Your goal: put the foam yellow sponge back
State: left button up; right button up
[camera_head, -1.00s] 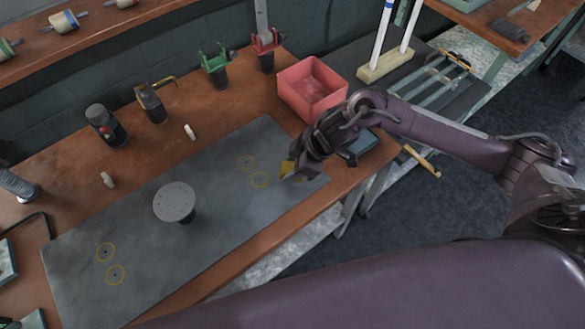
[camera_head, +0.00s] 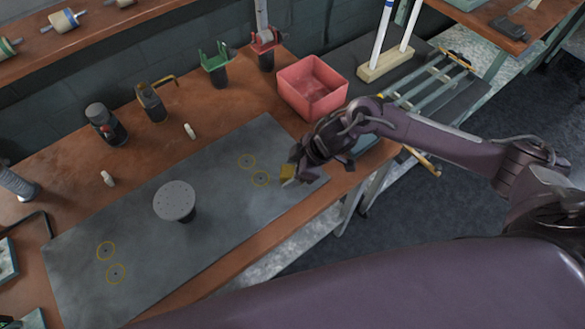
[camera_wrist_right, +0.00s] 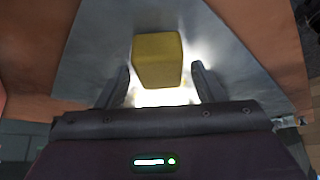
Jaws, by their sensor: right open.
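The yellow foam sponge (camera_head: 287,172) is on the right end of the grey mat (camera_head: 230,215), partly covered by my right gripper in the head view. In the right wrist view the sponge (camera_wrist_right: 157,60) lies ahead of the two fingers, roughly centred between them and mostly beyond their tips. My right gripper (camera_wrist_right: 160,80) is open, with a gap showing on each side of the sponge. It also shows in the head view (camera_head: 292,170), low over the mat. My left gripper is not in view.
A red bin (camera_head: 312,88) stands behind my right gripper, near the table's back right. A round grey disc on a stand (camera_head: 175,201) sits mid-mat. Green (camera_head: 216,66) and red holders stand along the back. Two small white pieces lie behind the mat.

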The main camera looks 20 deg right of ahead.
jog(key=b+v, duration=0.2)
jog(key=v, duration=1)
jog(key=shift+r, duration=0.15)
